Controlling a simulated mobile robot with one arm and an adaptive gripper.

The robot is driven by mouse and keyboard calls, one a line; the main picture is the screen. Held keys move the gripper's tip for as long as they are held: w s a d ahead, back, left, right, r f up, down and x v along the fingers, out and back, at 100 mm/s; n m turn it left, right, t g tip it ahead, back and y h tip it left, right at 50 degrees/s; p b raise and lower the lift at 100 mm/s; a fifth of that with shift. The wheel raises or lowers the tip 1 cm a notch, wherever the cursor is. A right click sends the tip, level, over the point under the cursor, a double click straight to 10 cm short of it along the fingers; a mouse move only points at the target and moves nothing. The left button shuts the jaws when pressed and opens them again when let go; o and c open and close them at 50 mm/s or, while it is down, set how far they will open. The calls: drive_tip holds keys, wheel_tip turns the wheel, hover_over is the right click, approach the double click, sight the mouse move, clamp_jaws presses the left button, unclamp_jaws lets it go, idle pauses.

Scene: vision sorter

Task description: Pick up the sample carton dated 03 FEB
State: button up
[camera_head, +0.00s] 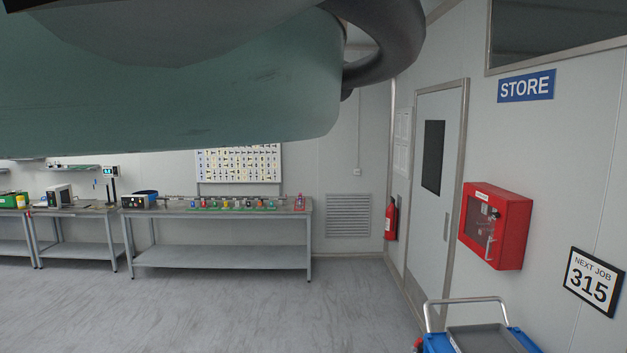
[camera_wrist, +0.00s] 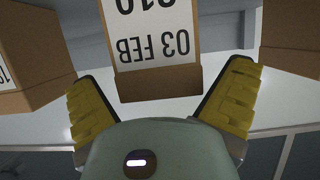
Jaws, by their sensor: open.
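The sample carton dated 03 FEB (camera_wrist: 158,84) shows in the wrist view, at the top middle. It is a brown carton with a white label, and the label reads upside down. The number above the date is cut off by the frame edge. My gripper (camera_wrist: 162,88) is open, with one yellow-padded finger on each side of the carton's near end. I cannot tell whether either finger touches it. Nothing is held. The head view shows neither the carton nor the gripper; part of my own arm covers its top left.
Other brown cartons stand close by on the left (camera_wrist: 30,60) and on the right (camera_wrist: 292,38) in the wrist view. In the head view, a workbench (camera_head: 220,254), a red wall cabinet (camera_head: 496,225) and a blue cart (camera_head: 437,342) stand away across open floor.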

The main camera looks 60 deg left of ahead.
drive_tip(key=shift+w+d+f, duration=0.2)
drive_tip(key=shift+w, duration=0.05)
drive_tip(key=c, duration=1.2)
